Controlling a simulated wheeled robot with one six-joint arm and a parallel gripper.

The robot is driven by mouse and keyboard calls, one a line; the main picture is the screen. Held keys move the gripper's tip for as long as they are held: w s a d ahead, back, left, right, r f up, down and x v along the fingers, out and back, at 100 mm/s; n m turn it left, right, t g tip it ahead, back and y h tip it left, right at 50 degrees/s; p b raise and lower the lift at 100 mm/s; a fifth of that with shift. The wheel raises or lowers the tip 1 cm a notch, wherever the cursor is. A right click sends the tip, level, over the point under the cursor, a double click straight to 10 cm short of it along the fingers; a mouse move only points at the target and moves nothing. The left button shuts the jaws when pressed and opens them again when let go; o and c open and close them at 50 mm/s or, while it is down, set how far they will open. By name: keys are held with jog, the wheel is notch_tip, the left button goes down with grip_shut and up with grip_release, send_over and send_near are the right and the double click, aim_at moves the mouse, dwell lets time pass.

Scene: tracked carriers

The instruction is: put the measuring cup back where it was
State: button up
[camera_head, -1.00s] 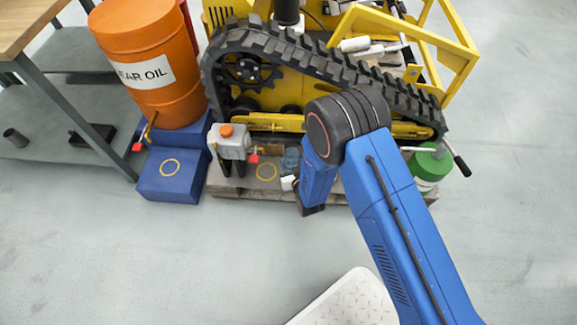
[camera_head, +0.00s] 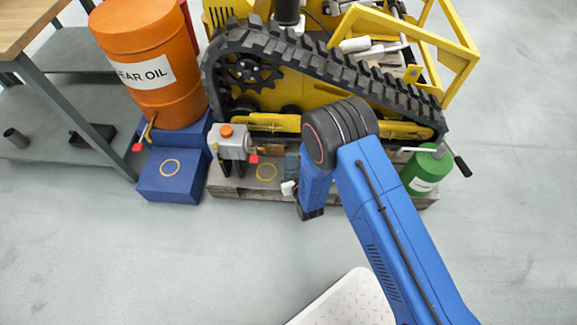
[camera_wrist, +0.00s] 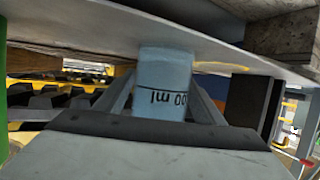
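The measuring cup (camera_wrist: 165,70) is a pale blue see-through vessel with dark "100 ml" print, upside down in the wrist view. My gripper (camera_wrist: 164,92) has a finger along each side of it and appears shut on it. In the head view the cup (camera_head: 291,163) is partly hidden by my blue wrist, above the front of the pallet. A yellow ring (camera_head: 266,172) marks the grey top just left of the cup. I cannot tell whether the cup's base touches that top.
A grey container with an orange cap (camera_head: 231,142) stands left of the ring. A second ring marks the blue step (camera_head: 170,188) below the orange gear-oil drum (camera_head: 149,62). A green canister (camera_head: 425,172) stands right. The yellow tracked carrier (camera_head: 300,90) rises behind.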

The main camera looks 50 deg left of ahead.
aim_at(291, 169)
jog(key=shift+d+r, duration=0.15)
jog(key=v, duration=1.1)
jog(key=shift+d+r, duration=0.2)
jog(key=shift+d, duration=0.05)
jog(key=shift+s, duration=0.15)
